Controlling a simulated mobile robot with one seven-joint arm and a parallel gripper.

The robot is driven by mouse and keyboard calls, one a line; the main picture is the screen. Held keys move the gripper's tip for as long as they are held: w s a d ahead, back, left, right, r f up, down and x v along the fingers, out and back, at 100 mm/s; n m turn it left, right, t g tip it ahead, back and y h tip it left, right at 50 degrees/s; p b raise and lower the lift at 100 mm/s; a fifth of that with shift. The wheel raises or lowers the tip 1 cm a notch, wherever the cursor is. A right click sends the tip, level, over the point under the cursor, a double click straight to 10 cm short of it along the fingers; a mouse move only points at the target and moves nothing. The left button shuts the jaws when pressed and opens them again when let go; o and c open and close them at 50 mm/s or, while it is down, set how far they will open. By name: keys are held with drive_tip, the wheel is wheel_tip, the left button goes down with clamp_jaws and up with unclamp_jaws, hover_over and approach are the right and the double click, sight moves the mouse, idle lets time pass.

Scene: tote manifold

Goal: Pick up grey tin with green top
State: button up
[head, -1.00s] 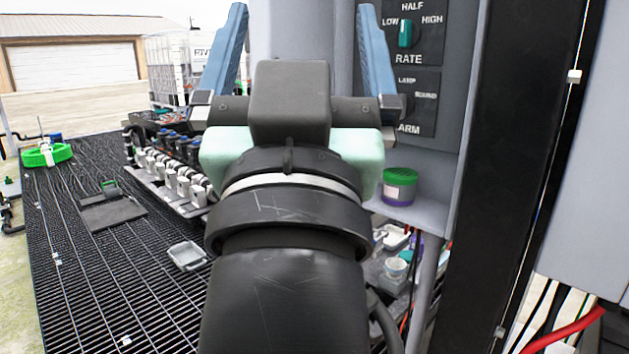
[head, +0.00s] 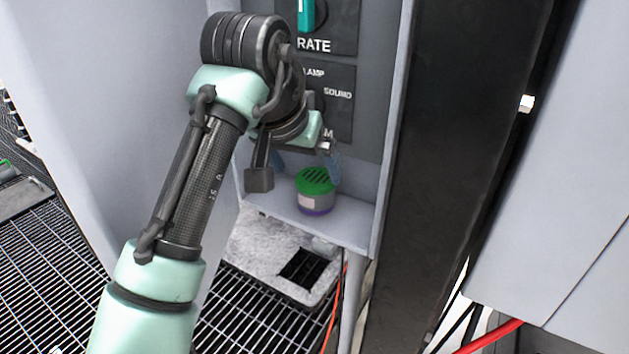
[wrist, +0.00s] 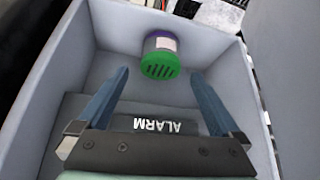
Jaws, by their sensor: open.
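The grey tin with a green top (head: 315,192) stands upright on the shelf of a grey cabinet, below the ALARM panel. Its top is slotted and a purple band shows at its base. In the wrist view the tin (wrist: 160,58) is beyond my fingertips, roughly centred between them. My gripper (wrist: 158,80) is open and empty, with its two blue fingers apart. In the head view my gripper (head: 306,165) is just above and behind the tin, partly hidden by my wrist. The fingers do not appear to touch the tin.
The cabinet shelf (head: 345,228) has side walls close on both sides. A panel with RATE and ALARM labels (head: 330,95) is behind. A black post (head: 440,170) stands to the right. A grey block with a square hole (head: 285,262) lies below on dark grating (head: 240,315).

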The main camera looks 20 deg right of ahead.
sight(311, 184)
drive_tip(key=p+x, duration=0.1)
drive_tip(key=x, duration=0.3)
drive_tip(key=shift+w+f, duration=0.1)
drive_tip(key=shift+f, duration=0.05)
drive_tip(key=shift+p+x, duration=1.3)
drive_tip(key=shift+x, duration=1.3)
drive_tip(key=shift+a, duration=0.15)
drive_tip(key=c, duration=1.2)
